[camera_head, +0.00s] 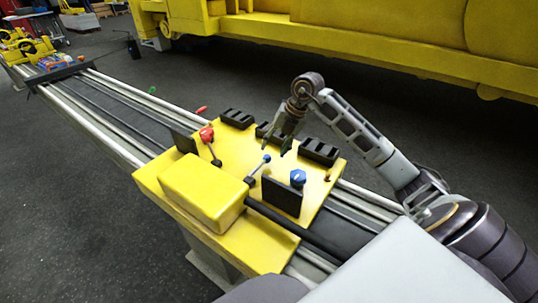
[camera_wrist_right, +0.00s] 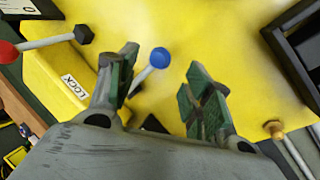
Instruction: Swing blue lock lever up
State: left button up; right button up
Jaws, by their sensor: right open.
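The blue lock lever (camera_head: 257,170) is a short metal rod with a blue ball knob, rising at a slant from the yellow carriage beside its raised block. In the right wrist view, its blue knob (camera_wrist_right: 160,57) shows between my finger pads, with a gap on both sides. My right gripper (camera_head: 278,146) is open and empty, pointing down just right of and above the knob; it also shows in the wrist view (camera_wrist_right: 162,85). The lever's lower end is partly hidden by the gripper in the wrist view. My left gripper is not in view.
A red-knobbed lever (camera_head: 208,138) stands left of the blue one. A black upright plate (camera_head: 281,197) with a blue star-shaped knob (camera_head: 298,177) is close on the right. Black blocks (camera_head: 320,152) line the far edge of the yellow carriage (camera_head: 235,150). Rails run to the upper left.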

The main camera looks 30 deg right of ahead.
aim_at(269, 156)
jog(key=shift+x, duration=2.75)
grip_shut()
